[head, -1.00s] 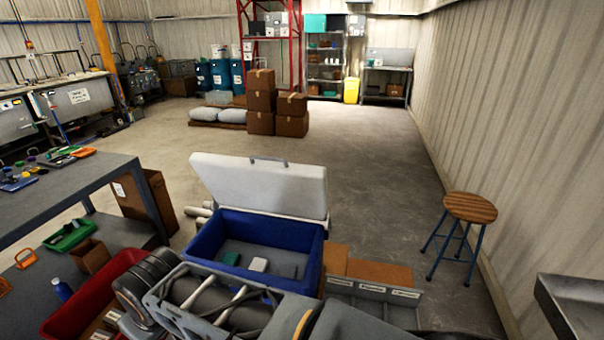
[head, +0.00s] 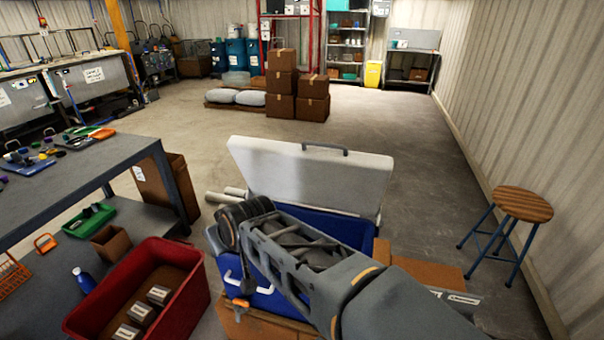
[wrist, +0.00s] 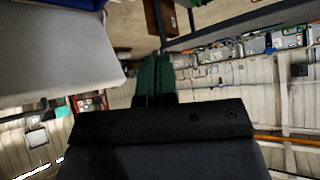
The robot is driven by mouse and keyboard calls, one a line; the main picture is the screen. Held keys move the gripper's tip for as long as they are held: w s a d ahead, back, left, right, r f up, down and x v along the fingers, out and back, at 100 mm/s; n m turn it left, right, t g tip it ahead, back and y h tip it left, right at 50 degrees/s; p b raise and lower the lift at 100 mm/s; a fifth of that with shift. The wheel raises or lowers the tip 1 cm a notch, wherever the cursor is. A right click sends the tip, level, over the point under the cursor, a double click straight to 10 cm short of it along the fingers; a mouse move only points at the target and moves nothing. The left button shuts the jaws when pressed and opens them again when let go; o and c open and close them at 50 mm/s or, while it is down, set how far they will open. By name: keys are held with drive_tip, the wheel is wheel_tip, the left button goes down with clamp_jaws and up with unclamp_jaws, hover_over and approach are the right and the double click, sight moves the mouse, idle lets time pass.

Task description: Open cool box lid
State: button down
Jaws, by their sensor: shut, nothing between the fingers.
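The cool box has a blue body (head: 345,229) and a white lid (head: 310,178) with a grey handle (head: 325,148) on its top edge. The lid stands open, tilted up at the back of the box. My arm crosses in front of the box and hides much of its inside. My gripper's fingers are not clear in the head view. In the wrist view my gripper (wrist: 153,78) is shut and empty, with its dark green fingers together. The pale lid (wrist: 55,55) lies left of the fingers there, apart from them, with blue body at the top-left corner.
A red bin (head: 190,286) with small boxes stands left of the cool box. A grey workbench (head: 85,180) is further left. A wooden stool (head: 522,205) stands right by the wall. Stacked cartons (head: 282,85) stand further back; the floor between is clear.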

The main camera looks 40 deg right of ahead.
drive_tip(key=w+d+f+m+t+h+b, duration=0.2)
drive_tip(key=w+d+f+t+b, duration=0.25)
drive_tip(key=w+b, duration=0.2)
drive_tip(key=m+g+h+b, duration=0.1)
drive_tip(key=m+h+b, duration=0.8)
drive_tip(key=h+b, duration=0.65)
approach(310, 158)
drive_tip(key=shift+h, duration=0.95)
drive_tip(key=p+x, duration=0.1)
drive_tip(key=x, duration=0.1)
drive_tip(key=f+p+x, duration=0.1)
drive_tip(key=x, duration=0.2)
drive_tip(key=w+p+x, duration=0.1)
drive_tip(key=x, duration=0.1)
drive_tip(key=shift+d+f, duration=0.1)
drive_tip(key=shift+d, duration=0.15)
